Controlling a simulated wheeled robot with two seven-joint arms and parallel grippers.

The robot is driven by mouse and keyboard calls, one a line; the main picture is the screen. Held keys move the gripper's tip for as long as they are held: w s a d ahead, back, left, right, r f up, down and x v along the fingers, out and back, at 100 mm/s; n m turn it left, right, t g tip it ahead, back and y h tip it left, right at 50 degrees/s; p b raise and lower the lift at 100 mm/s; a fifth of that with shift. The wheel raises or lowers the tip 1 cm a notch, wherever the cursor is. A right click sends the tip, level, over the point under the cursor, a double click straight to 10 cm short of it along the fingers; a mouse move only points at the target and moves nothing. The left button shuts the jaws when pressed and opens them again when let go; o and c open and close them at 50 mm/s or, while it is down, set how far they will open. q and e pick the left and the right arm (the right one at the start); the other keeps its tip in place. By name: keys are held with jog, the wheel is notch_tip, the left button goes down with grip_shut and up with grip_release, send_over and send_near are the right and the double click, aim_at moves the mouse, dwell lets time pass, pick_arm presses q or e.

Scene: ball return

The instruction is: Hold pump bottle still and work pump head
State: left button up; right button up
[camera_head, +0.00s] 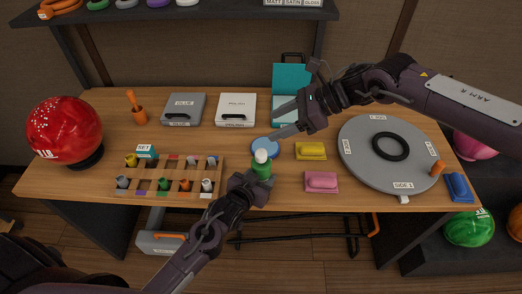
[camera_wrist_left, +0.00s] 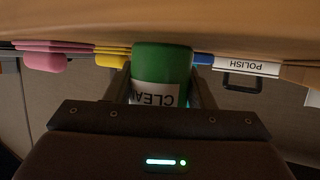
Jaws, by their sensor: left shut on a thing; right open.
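The pump bottle is green with a white pump head (camera_head: 261,156). Its green body (camera_head: 262,170) stands near the front edge of the table. My left gripper (camera_head: 257,178) is shut on it from the front. In the left wrist view the green bottle (camera_wrist_left: 162,62) sits between the two fingers, its white "CLEAN" label appearing upside down; the pump head is out of that view. My right gripper (camera_head: 281,123) is open and empty, its fingers pointing left, behind and above the pump head. It appears apart from the pump head.
A blue round pad (camera_head: 265,146) lies behind the bottle. Yellow (camera_head: 311,151) and pink (camera_head: 321,182) blocks on pads lie to the right, before a grey turntable (camera_head: 358,165). A wooden rack (camera_head: 170,186) of small bottles is left. Grey and white cases (camera_head: 236,109) stand behind.

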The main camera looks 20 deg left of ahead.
aim_at(261, 152)
jog(key=shift+n+h, duration=0.4)
jog(key=shift+h, duration=0.5)
jog(key=shift+s+a+f, duration=0.35)
jog(key=shift+a+f, duration=0.35)
jog(key=shift+f, duration=1)
jog(key=shift+s+a+f, duration=0.3)
jog(key=shift+a+f, duration=0.35)
jog(key=shift+f, duration=1.05)
jog(key=shift+s+a+f, duration=0.35)
jog(key=shift+a+f, duration=0.35)
jog(key=shift+f, duration=1)
